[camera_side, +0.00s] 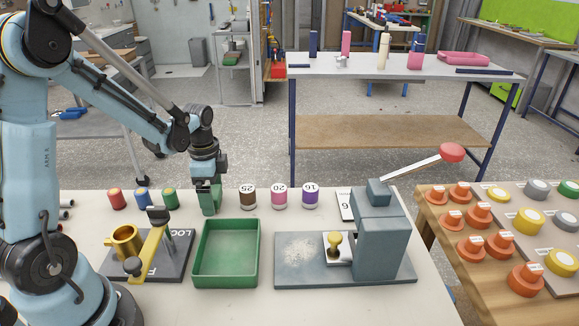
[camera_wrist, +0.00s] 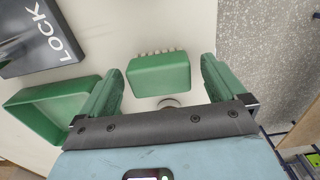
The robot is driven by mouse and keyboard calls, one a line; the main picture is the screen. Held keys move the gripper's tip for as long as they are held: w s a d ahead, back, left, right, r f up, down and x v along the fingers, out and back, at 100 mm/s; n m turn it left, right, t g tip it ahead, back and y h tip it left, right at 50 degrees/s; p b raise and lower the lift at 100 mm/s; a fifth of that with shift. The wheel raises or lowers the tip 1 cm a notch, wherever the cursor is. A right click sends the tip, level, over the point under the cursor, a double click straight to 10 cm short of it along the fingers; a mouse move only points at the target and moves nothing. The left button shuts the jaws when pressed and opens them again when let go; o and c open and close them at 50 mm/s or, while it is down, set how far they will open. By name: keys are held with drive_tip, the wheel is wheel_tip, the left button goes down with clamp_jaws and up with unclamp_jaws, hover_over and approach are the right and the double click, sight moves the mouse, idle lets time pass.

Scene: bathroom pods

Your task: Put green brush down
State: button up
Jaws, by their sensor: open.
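The green brush (camera_wrist: 158,75) shows in the wrist view as a green block with a row of pale bristle tufts along its far edge. It lies between the two green fingers of my gripper (camera_wrist: 162,66), with a gap on each side. In the side view my gripper (camera_side: 208,197) is low at the table, behind the green tray. There the green fingers and the brush cannot be told apart. My gripper is open. I cannot tell whether the brush fully rests on the table.
A green tray (camera_side: 226,282) stands in front of my gripper. A LOCK fixture (camera_side: 172,262) is left of it, and a grey lever press (camera_side: 380,245) is right. Numbered spools (camera_side: 248,197) stand right of my gripper; red, blue and green ones (camera_side: 117,199) stand left.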

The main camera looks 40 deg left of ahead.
wheel_tip(320, 180, up, 11)
drive_tip(key=s+d+n+t, duration=0.2)
drive_tip(key=d+n+t, duration=0.1)
drive_tip(key=d, duration=0.3)
drive_tip(key=s+d+r+n+t, duration=0.1)
drive_tip(key=s+d+n+t, duration=0.1)
drive_tip(key=d+n+t, duration=0.2)
drive_tip(key=d+n, duration=0.2)
drive_tip(key=d, duration=0.1)
drive_tip(key=shift+s+r, duration=0.2)
drive_tip(key=shift+s, duration=0.1)
idle(0.7)
drive_tip(key=w+a+f+m+g, duration=0.1)
drive_tip(key=w+a+m+g, duration=0.1)
drive_tip(key=a+m+g, duration=0.4)
drive_tip(key=w+a+f+m+g, duration=0.1)
drive_tip(key=w+a+m, duration=0.2)
drive_tip(key=a, duration=0.4)
drive_tip(key=shift+s+f, duration=0.2)
drive_tip(key=shift+f, duration=5.3)
